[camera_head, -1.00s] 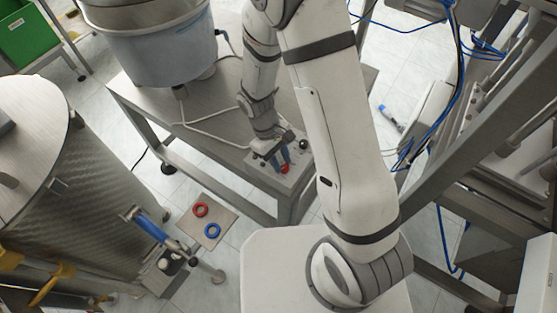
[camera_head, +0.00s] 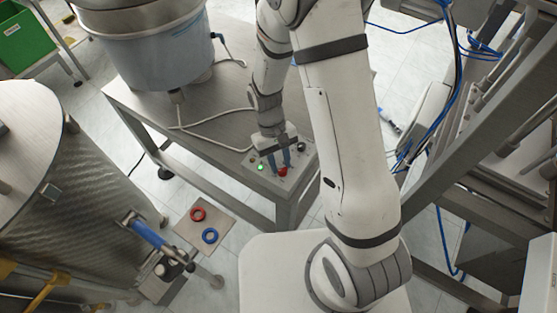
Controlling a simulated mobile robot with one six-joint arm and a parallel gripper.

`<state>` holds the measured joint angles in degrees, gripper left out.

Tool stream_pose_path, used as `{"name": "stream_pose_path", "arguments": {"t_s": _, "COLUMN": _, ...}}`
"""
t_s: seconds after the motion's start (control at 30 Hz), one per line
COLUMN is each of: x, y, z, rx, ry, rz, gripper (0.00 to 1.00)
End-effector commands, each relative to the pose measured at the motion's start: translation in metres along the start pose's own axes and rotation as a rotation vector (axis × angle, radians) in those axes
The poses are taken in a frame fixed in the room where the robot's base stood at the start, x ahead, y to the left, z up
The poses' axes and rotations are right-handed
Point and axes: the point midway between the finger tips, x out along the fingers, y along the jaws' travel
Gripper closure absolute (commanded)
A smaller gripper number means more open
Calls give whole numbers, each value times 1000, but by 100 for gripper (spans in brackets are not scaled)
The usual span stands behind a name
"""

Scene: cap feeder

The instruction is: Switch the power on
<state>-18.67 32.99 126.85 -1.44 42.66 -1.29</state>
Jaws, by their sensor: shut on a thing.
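The control panel (camera_head: 252,159) is on the front right corner of the steel table. It has a lit green lamp (camera_head: 261,167) at its left, a red button (camera_head: 283,172) near its front and a black knob (camera_head: 301,147) at its right. My gripper (camera_head: 280,163) points down at the panel, its two blue fingers just behind the red button. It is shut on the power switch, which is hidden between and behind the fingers.
A large feeder bowl (camera_head: 155,55) stands on the table (camera_head: 150,100), with a pale cable beside it. A metal drum (camera_head: 80,190) is at the left. A plate with a red ring (camera_head: 198,214) and a blue ring (camera_head: 209,235) is at the lower left.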

Motion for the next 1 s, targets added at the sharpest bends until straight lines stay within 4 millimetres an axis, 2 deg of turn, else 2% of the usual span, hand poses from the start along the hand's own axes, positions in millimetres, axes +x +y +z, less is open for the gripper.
{"name": "stream_pose_path", "arguments": {"t_s": 0.17, "x": 0, "y": 0, "z": 0, "rx": 1, "ry": 1, "rz": 0, "gripper": 96}}
{"name": "stream_pose_path", "arguments": {"t_s": 0.2, "x": 0, "y": 0, "z": 0, "rx": 1, "ry": 1, "rz": 0, "gripper": 71}}
{"name": "stream_pose_path", "arguments": {"t_s": 0.43, "x": 0, "y": 0, "z": 0, "rx": 1, "ry": 0, "rz": 0, "gripper": 52}}
{"name": "stream_pose_path", "arguments": {"t_s": 0.77, "x": -5, "y": 0, "z": -1, "rx": 0, "ry": 2, "rz": 0, "gripper": 51}}
{"name": "stream_pose_path", "arguments": {"t_s": 1.0, "x": -43, "y": 0, "z": -2, "rx": 0, "ry": 5, "rz": 0, "gripper": 51}}
